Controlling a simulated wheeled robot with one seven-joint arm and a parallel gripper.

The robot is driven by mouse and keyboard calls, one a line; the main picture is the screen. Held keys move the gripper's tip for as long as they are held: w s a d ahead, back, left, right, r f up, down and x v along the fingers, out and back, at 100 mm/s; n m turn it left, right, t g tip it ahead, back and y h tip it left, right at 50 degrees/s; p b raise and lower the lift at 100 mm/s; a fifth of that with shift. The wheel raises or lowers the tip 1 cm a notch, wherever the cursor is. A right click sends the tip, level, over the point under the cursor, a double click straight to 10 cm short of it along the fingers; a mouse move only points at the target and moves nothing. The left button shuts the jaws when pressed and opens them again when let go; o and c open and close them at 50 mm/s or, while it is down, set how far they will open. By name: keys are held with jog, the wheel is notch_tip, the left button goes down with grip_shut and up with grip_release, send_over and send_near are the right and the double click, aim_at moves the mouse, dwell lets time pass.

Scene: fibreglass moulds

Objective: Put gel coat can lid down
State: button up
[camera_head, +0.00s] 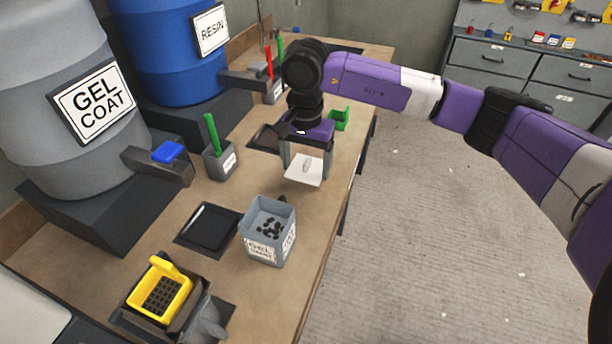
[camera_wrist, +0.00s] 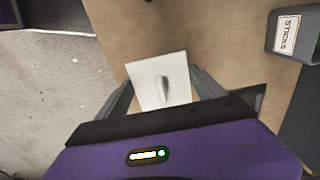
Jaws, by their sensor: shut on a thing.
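The gel coat can lid is a pale square plate (camera_head: 304,170) with a small raised grip in its middle. My gripper (camera_head: 305,158) is shut on the lid and holds it above the bench, near the bench's right edge. In the wrist view the lid (camera_wrist: 161,83) sits between my fingers (camera_wrist: 163,90). The gel coat can (camera_head: 285,243) is a grey square container with an open top and dark bits inside. It stands on the bench below and to the left of the lid in the head view.
A black tray (camera_head: 208,229) lies left of the can. A yellow basket (camera_head: 160,290) stands nearer. The sticks cup (camera_head: 219,163) holds a green stick. Grey and blue drums (camera_head: 172,50) stand at the back left. A green object (camera_head: 339,119) is behind my gripper.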

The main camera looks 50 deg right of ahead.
aim_at(306, 171)
jog(key=shift+f+p, duration=0.3)
jog(key=shift+f, duration=2.25)
jog(key=shift+f, duration=0.15)
jog(key=o, duration=1.3)
notch_tip(306, 171, up, 12)
jog(key=shift+r+b, duration=0.2)
jog(key=shift+b, duration=0.9)
